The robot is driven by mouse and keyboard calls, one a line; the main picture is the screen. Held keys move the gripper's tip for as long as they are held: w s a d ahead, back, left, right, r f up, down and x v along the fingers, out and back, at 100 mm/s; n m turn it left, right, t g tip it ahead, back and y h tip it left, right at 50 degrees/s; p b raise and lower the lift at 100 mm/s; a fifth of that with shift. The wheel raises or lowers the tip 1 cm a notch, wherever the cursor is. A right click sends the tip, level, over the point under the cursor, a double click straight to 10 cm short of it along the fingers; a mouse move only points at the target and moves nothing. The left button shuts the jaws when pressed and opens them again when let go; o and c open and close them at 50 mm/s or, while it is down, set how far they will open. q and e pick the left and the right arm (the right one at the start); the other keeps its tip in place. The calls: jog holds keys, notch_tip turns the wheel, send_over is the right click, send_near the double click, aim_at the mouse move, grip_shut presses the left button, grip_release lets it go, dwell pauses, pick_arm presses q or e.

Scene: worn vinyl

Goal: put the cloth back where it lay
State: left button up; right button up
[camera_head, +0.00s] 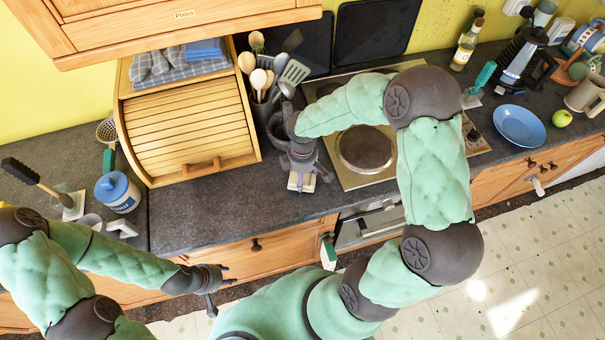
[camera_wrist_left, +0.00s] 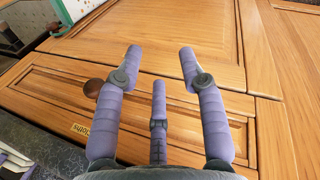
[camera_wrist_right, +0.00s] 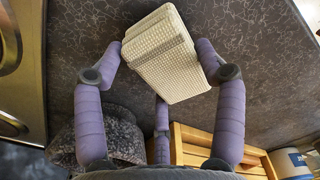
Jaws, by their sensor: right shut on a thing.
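The cloth (camera_wrist_right: 165,62) is a folded, cream, waffle-textured piece in the right wrist view. My right gripper (camera_wrist_right: 160,62) is shut on it, with fingers at its left and right sides. In the head view the cloth (camera_head: 300,183) shows below my right gripper (camera_head: 302,172), over the dark counter between the bread box and the hob. I cannot tell whether it touches the counter. My left gripper (camera_head: 222,279) is in front of the counter's drawers. In the left wrist view its fingers (camera_wrist_left: 161,62) are spread and empty, facing the wooden cupboard fronts.
The wooden bread box (camera_head: 190,120) carries folded grey and blue cloths (camera_head: 178,62). A utensil pot (camera_head: 262,108) stands beside it. The hob (camera_head: 363,150) lies right of my right gripper. The dark counter (camera_head: 235,200) in front of the bread box is clear.

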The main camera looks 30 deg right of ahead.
jog(key=shift+f+b, duration=0.4)
jog(key=shift+f, duration=0.15)
dwell(0.5)
jog(key=o, duration=1.1)
jog(key=shift+r, duration=0.15)
jog(key=shift+r+p, duration=3.2)
jog(key=shift+r, duration=0.65)
notch_tip(320, 180, up, 12)
